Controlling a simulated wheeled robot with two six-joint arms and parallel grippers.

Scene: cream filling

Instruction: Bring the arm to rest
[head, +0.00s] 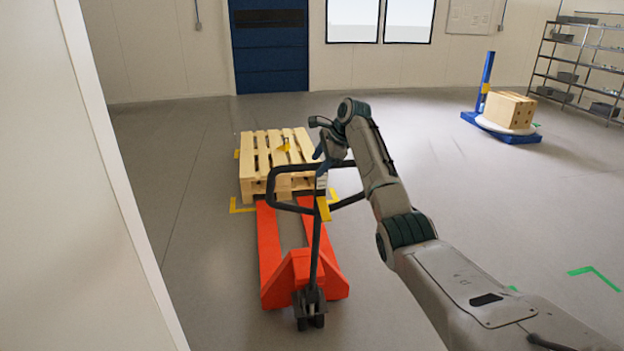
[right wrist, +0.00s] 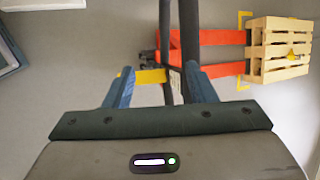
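My right arm reaches in from the lower right of the head view. Its gripper (head: 322,158) is just above the handle (head: 281,171) of an orange pallet jack (head: 300,275). In the right wrist view, the two blue fingers of the gripper (right wrist: 158,70) are spread apart. The dark handle bar (right wrist: 172,40) passes between them with gaps on both sides; contact cannot be told. The jack's forks point at a wooden pallet (head: 273,150); how far they reach under it is hidden. My left gripper is in neither view.
A white wall edge (head: 110,200) stands close at the left. A blue machine (head: 487,85) with a brown box (head: 509,110) is at the far right, near metal shelves (head: 585,60). A dark blue door (head: 269,50) is at the back. Floor right of the pallet is clear.

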